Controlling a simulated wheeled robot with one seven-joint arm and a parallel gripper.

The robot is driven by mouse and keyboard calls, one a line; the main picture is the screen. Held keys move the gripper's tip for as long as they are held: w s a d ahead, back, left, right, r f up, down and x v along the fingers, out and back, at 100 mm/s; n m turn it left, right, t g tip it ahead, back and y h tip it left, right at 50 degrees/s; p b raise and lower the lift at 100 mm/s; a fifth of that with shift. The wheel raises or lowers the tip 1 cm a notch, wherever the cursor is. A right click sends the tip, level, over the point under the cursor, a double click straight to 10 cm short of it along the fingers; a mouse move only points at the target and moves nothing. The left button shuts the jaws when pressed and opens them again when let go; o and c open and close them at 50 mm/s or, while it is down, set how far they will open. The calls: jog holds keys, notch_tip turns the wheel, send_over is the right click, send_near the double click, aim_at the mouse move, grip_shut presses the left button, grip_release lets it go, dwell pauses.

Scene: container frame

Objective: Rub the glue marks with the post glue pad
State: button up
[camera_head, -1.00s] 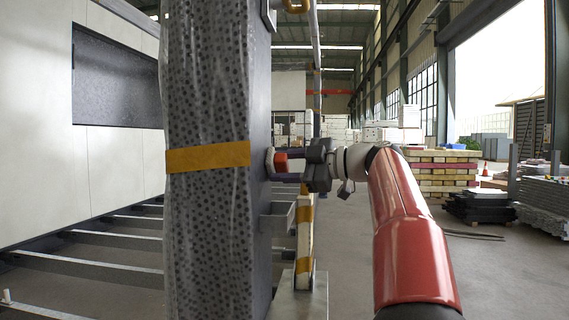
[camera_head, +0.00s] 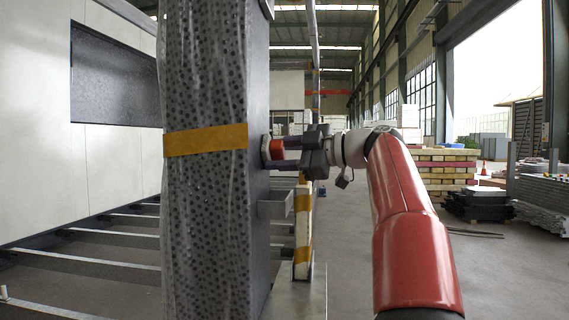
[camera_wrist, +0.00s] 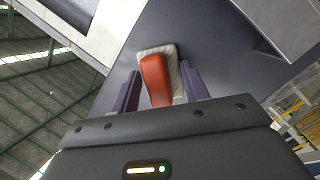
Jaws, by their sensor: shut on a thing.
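The post glue pad has a red-orange grip (camera_wrist: 156,80) and a pale pad (camera_wrist: 171,52). My gripper (camera_wrist: 160,90) is shut on the red grip, one finger on each side, in the wrist view. In the head view the pad (camera_head: 273,149) lies at the grey side face of the post (camera_head: 257,100), level with the yellow tape, and my gripper (camera_head: 288,149) reaches it from the right. The pale pad appears to be against the post face; exact contact is hard to tell. I cannot make out glue marks in either view.
Bubble wrap (camera_head: 205,220) and yellow tape (camera_head: 205,140) cover the post's front. A small bracket (camera_head: 275,205) sticks out below my gripper. A taped upright (camera_head: 303,230) stands behind.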

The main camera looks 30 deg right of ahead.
jog(key=shift+s+a+r, duration=0.1)
jog(key=shift+a, duration=0.2)
jog(key=shift+s+d, duration=0.55)
jog(key=shift+d, duration=0.3)
jog(key=shift+s+d, duration=0.55)
jog(key=shift+d, duration=0.3)
jog(key=shift+s+d, duration=0.55)
jog(key=shift+d, duration=0.3)
jog(key=shift+d, duration=0.1)
jog(key=v, duration=0.2)
jog(key=shift+s+d, duration=0.1)
jog(key=shift+d, duration=0.4)
